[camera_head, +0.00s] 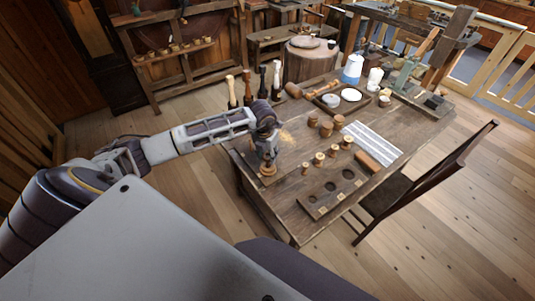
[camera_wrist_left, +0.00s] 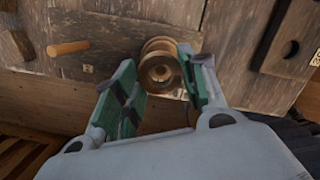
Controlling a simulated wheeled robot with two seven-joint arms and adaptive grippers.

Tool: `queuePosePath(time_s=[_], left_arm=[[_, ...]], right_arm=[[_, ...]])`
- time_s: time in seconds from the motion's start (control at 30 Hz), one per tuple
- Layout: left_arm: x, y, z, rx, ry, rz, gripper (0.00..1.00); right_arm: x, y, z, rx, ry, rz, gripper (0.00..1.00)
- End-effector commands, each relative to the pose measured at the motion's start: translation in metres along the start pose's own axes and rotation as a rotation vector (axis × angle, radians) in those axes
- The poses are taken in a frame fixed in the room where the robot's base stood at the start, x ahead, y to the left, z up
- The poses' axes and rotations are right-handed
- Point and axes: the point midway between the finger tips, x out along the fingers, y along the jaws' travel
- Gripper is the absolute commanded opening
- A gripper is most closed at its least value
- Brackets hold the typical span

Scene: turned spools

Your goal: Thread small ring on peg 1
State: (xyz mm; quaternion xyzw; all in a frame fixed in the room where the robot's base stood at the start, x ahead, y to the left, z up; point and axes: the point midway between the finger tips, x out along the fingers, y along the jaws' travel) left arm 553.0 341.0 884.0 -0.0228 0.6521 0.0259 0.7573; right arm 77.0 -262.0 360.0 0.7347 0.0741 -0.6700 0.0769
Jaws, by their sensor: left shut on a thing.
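My left gripper (camera_head: 268,160) is low over the near left part of the workbench. Its fingers (camera_wrist_left: 158,82) are closed on the sides of a round, spool-like piece of turned wood (camera_wrist_left: 160,64), apparently the small ring. In the head view this piece (camera_head: 267,170) shows just under the fingers; I cannot tell whether it touches the bench. In the left wrist view a light wooden peg (camera_wrist_left: 68,47) is to the left of the held piece and apart from it, with a small pale label beside it. Whether it is peg 1 I cannot tell. My right gripper is not in view.
The workbench (camera_head: 283,205) holds several small spools (camera_head: 319,159) and a dark board with round holes (camera_head: 338,192) right of my gripper. A striped cloth (camera_head: 372,143) and larger wooden pieces (camera_head: 326,129) are beyond. Upright tool handles (camera_head: 247,86) stand behind my arm. A chair (camera_head: 425,180) is at right.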

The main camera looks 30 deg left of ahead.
Motion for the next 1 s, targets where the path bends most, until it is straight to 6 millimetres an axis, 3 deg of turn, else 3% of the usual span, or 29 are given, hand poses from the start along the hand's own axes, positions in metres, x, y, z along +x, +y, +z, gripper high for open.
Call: queuePosePath(time_s=[1.0], left_arm=[[0.016, 0.0, -0.002, 0.0, 0.0, 0.0, 0.3]], right_arm=[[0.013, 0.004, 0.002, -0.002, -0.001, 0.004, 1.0]])
